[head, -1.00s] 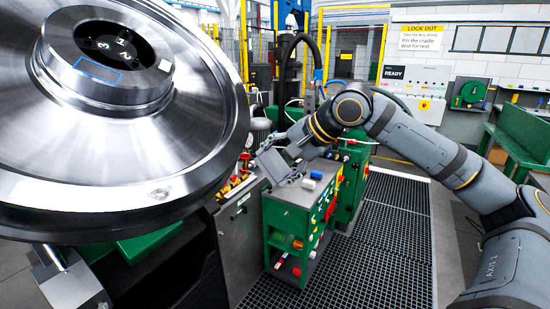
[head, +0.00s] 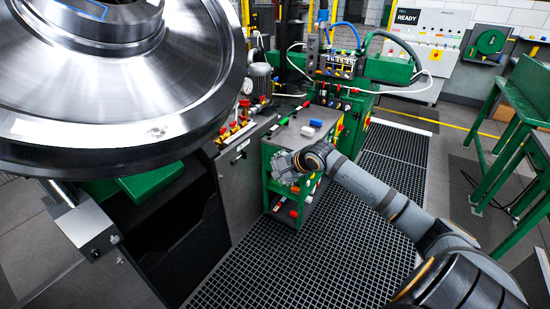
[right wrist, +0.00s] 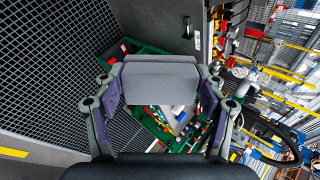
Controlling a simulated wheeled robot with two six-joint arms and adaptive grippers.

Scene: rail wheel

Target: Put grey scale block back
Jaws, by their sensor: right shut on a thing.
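My right gripper (head: 284,167) is shut on the grey scale block (right wrist: 160,82). In the right wrist view the block is a plain grey box between the two fingers (right wrist: 160,95), and it hides part of what lies beyond. In the head view the gripper is in front of the near left part of the green tool cart's grey top (head: 293,140). I cannot tell whether the block touches the cart. A blue block (head: 316,123) and a white block (head: 307,131) lie on the cart top. My left gripper is not in view.
A large steel rail wheel (head: 120,90) fills the upper left. A grey cabinet (head: 240,175) stands left of the cart. Green machinery with hoses (head: 385,68) is behind it. A green bench (head: 520,110) stands at right. Dark floor grating (head: 300,255) is open in front.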

